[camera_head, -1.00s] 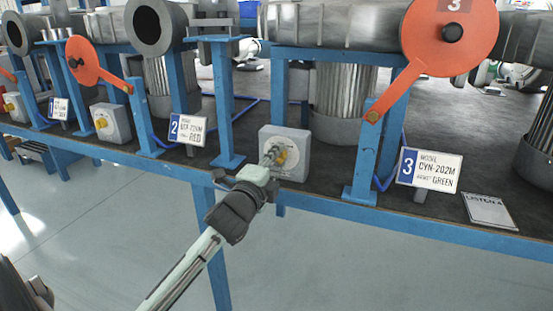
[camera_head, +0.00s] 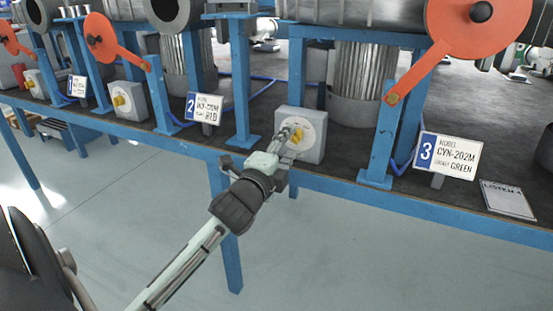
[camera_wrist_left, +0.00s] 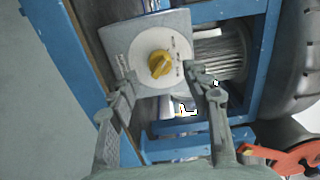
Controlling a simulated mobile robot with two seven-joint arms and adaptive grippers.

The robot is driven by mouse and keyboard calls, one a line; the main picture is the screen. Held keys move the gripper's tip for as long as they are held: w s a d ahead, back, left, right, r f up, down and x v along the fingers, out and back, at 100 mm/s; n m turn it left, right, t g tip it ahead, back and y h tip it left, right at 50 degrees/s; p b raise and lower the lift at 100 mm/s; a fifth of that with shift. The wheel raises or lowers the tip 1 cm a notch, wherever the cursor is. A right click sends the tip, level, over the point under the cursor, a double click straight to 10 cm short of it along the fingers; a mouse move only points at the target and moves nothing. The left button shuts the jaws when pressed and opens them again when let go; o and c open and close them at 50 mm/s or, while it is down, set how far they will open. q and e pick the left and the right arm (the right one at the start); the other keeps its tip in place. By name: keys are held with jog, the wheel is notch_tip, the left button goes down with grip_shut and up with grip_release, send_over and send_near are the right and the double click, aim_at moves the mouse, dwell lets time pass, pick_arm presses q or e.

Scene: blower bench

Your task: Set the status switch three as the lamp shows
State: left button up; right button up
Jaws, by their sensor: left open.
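The grey switch box (camera_head: 313,143) with a round white dial stands at the bench's front edge, left of the sign numbered 3 (camera_head: 447,158). In the left wrist view its yellow knob (camera_wrist_left: 159,64) sits in the middle of the dial (camera_wrist_left: 147,45). My left gripper (camera_head: 288,140) is in front of the dial and partly hides the knob in the head view. In the left wrist view the left gripper (camera_wrist_left: 160,82) is open, one finger on each side of the knob, with no visible contact. No lit lamp can be made out. My right gripper does not show.
An orange lever (camera_head: 414,74) on a pipe hangs above and right of the box. A blue post (camera_head: 381,145) stands right of the box. A sign numbered 2 (camera_head: 203,108) and another switch box (camera_head: 128,101) are to the left. A flat card (camera_head: 508,199) lies at right.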

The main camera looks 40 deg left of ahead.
pick_arm(q)
jog(key=v, duration=0.9)
jog(key=shift+w, duration=0.1)
jog(key=s+f+n+g, duration=0.2)
jog(key=f+n+g, duration=0.2)
jog(key=f, duration=0.8)
jog(key=s+f+n+g, duration=0.2)
jog(key=f+n+g, duration=0.2)
jog(key=f, duration=0.9)
jog(key=s+d+f+n+g+h, duration=0.1)
jog(key=s+d+f+n+g, duration=0.1)
jog(key=s+f, duration=0.4)
jog(key=s+d+f+n+g+h, duration=0.1)
jog(key=s+d+f+n+g, duration=0.2)
jog(key=f, duration=0.8)
jog(key=s+d+g, duration=0.1)
jog(key=s+d, duration=0.1)
jog(key=s, duration=0.1)
jog(key=shift+s+d+n+g+h, duration=0.3)
jog(key=shift+s+d+h, duration=0.05)
jog(key=shift+h, duration=0.05)
